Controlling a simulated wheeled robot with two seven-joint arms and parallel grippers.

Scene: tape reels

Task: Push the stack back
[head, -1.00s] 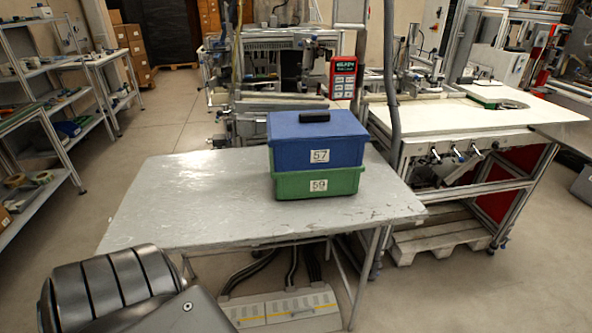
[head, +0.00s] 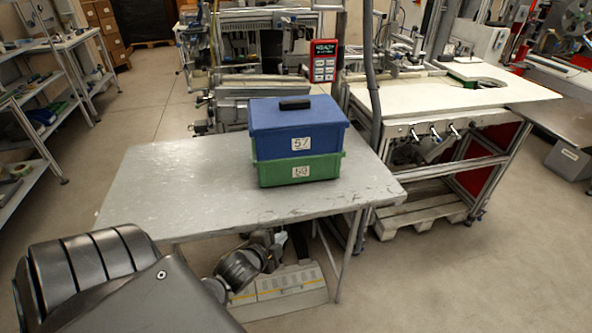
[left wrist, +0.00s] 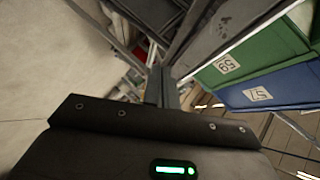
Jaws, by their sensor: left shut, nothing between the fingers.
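The stack stands upright on the grey table (head: 170,185). A blue box marked 57 (head: 290,138), with a black handle on its lid, sits on a green box marked 59 (head: 328,167). Both also show tilted in the left wrist view, the green box (left wrist: 240,58) and the blue box (left wrist: 285,88). My left gripper (head: 279,241) is low, by the table's front edge and on the near side of the stack, apart from it. Its shut, empty fingers show in the left wrist view (left wrist: 160,73). My right gripper is not in view.
The table is bare left of the stack. A white workbench (head: 460,92) stands behind to the right, with a dark hanging cable (head: 372,90) near the stack's right side. Shelves (head: 45,120) stand at far left. A pale case (head: 285,283) lies under the table.

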